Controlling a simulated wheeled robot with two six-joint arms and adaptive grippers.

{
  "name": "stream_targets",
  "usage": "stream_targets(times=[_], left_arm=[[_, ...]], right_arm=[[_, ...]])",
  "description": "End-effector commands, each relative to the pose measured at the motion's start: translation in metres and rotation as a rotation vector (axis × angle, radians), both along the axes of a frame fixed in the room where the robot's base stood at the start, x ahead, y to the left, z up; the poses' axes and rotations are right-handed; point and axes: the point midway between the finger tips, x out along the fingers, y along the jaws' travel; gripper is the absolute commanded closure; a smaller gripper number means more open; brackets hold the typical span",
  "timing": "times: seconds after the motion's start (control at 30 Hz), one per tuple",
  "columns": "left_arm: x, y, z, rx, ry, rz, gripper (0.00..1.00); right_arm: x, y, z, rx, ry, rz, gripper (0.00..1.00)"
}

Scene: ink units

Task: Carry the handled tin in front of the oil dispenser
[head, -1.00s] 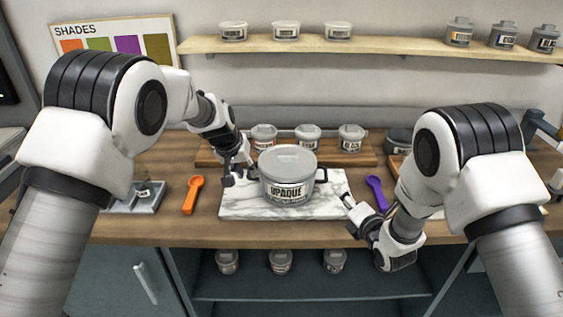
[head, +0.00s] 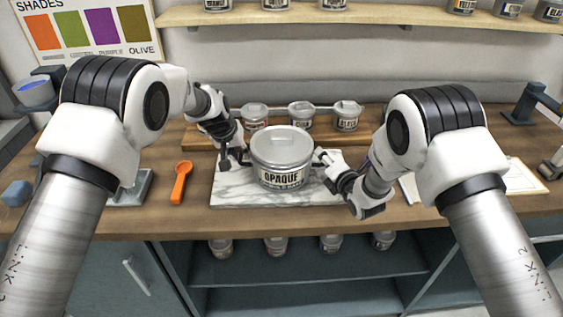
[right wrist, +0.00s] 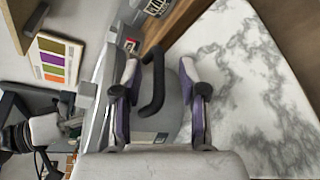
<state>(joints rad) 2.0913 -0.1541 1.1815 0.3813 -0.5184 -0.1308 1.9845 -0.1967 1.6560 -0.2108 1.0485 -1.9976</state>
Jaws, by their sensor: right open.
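The handled tin (head: 281,158) is a large grey lidded pot labelled OPAQUE, with a dark handle on each side. It stands upright on the white marble board (head: 225,188). My left gripper (head: 234,159) is at its left handle; whether its fingers are closed there is unclear. My right gripper (head: 322,161) is at the right handle. In the right wrist view, its open fingers (right wrist: 160,98) lie either side of the dark handle (right wrist: 153,88), apart from it. I cannot tell which thing is the oil dispenser.
An orange spoon (head: 181,183) lies left of the board. Small labelled tins (head: 301,116) stand on a wooden board behind it. A grey device (head: 528,103) stands at the right back, and a blue-topped stand (head: 36,92) at the left. The counter front is clear.

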Motion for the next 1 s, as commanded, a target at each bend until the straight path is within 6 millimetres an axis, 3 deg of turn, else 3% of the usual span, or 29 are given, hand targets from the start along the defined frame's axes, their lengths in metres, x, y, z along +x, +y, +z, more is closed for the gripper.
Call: stream_targets(times=[0.2, 0.43, 0.47, 0.5, 0.53, 0.57, 0.6, 1.0], left_arm=[[0.007, -0.003, -0.017, 0.0, -0.001, 0.001, 0.76], [0.007, -0.003, -0.017, 0.0, 0.0, 0.001, 0.76], [0.007, -0.003, -0.017, 0.0, 0.0, 0.001, 0.79], [0.007, -0.003, -0.017, 0.0, 0.0, 0.001, 0.93], [0.007, -0.003, -0.017, 0.0, 0.0, 0.001, 1.0], [0.007, -0.003, -0.017, 0.0, 0.0, 0.001, 1.0], [0.007, -0.003, -0.017, 0.0, 0.0, 0.001, 1.0], [0.008, -0.003, -0.013, 0.0, -0.004, 0.001, 1.0]], right_arm=[[0.017, 0.007, -0.004, -0.001, 0.0, 0.0, 0.58], [0.018, 0.007, -0.004, 0.0, 0.0, 0.0, 0.58], [0.018, 0.007, -0.004, 0.0, 0.0, 0.0, 0.62], [0.018, 0.007, -0.004, 0.0, 0.0, 0.0, 0.76], [0.018, 0.007, -0.004, 0.0, 0.0, 0.0, 0.86], [0.018, 0.007, -0.004, 0.0, 0.0, 0.0, 0.97], [0.018, 0.007, -0.004, 0.0, 0.0, 0.0, 1.0], [0.018, 0.006, 0.0, 0.001, -0.004, 0.001, 1.0]])
